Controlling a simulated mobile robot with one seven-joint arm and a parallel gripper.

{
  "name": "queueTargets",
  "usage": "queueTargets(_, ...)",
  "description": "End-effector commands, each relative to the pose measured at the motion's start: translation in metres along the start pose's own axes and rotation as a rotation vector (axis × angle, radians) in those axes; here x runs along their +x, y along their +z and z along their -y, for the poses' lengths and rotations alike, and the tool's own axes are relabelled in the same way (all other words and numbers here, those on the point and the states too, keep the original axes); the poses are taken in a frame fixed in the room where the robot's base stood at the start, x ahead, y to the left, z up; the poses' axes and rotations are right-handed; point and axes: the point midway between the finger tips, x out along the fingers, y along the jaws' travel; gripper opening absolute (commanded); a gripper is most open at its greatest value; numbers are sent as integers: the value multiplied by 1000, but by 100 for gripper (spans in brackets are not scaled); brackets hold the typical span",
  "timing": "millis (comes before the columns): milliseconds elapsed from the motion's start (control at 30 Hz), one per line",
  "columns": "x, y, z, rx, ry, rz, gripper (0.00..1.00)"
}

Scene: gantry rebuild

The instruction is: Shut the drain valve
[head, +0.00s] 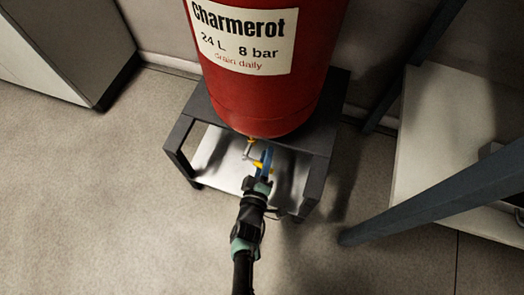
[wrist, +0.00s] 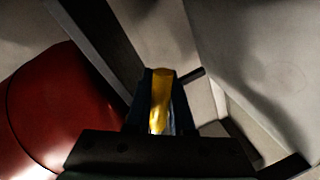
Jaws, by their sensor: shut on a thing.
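The drain valve (head: 249,149) hangs under the red tank, small and brass-coloured with a grey part, in the middle of the head view. Its yellow handle (wrist: 162,88) stands between my fingers in the wrist view. My gripper (head: 264,168) reaches in from the front, under the tank's lower edge, and is shut on the yellow handle. My fingers cover much of the handle in the head view, so I cannot tell its exact angle to the valve body.
The red tank (head: 262,100) stands on a dark frame (head: 319,170) over a pale plate (head: 213,160). A slanting grey post (head: 430,200) and a pale shelf (head: 435,130) stand at right. A grey cabinet (head: 45,55) is at upper left. The floor (head: 100,210) at left is clear.

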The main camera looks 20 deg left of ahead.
Motion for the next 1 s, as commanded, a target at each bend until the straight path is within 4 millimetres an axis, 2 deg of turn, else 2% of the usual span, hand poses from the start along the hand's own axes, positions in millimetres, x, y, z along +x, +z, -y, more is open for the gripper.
queueTargets(100, -3, -1, -9, -96, -2, 22, 0)
queueTargets(500, -6, -1, -21, -338, -2, 70, 0)
queueTargets(1000, -6, -1, -23, -405, -2, 83, 0)
